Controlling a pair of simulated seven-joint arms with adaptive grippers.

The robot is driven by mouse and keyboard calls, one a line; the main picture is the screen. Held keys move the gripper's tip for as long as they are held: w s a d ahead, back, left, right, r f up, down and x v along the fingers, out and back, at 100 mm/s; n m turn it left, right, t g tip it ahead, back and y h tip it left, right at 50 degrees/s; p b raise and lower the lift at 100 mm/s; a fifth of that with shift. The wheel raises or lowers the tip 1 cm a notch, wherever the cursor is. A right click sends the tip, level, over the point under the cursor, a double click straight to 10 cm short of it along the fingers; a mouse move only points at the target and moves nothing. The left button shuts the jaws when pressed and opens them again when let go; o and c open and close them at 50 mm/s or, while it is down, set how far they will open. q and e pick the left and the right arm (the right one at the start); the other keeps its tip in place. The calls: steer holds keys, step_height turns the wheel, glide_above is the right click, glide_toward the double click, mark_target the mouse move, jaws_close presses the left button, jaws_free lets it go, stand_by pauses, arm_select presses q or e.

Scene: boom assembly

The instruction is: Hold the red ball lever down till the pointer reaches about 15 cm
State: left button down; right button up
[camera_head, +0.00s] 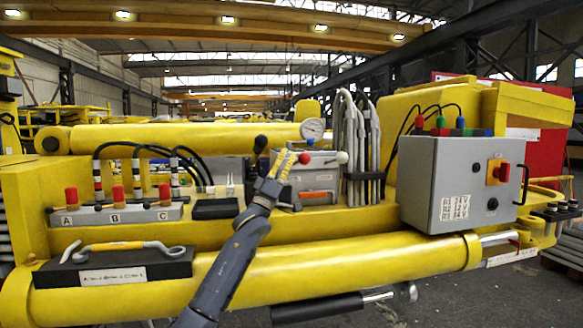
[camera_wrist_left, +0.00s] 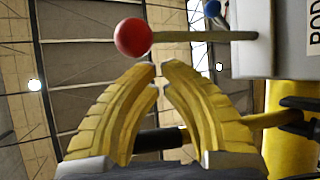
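The red ball lever (camera_head: 304,158) sticks out of a grey valve box (camera_head: 318,180) in the middle of the machine. In the left wrist view its red ball (camera_wrist_left: 132,37) is on a rod from the grey box. My left gripper (camera_head: 283,158) is just left of the ball; its yellow fingertips (camera_wrist_left: 160,67) nearly meet, with nothing between them. The ball lies just beyond the tips, apparently not touching. A small red pointer-like piece (camera_head: 514,241) is by the rod at the right, above a white strip (camera_head: 515,257); its reading is too small to tell. My right gripper is not in view.
A white-ball lever (camera_head: 342,157) stands right of the red one, and a black-knobbed lever (camera_head: 260,143) to the left. Grey hoses (camera_head: 362,140) and a large grey control box (camera_head: 450,185) are at right.

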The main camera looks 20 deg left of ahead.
arm_select(q)
steer(key=v, duration=1)
steer(key=shift+f, duration=0.15)
steer(key=shift+w+a, duration=0.15)
stand_by(0.5)
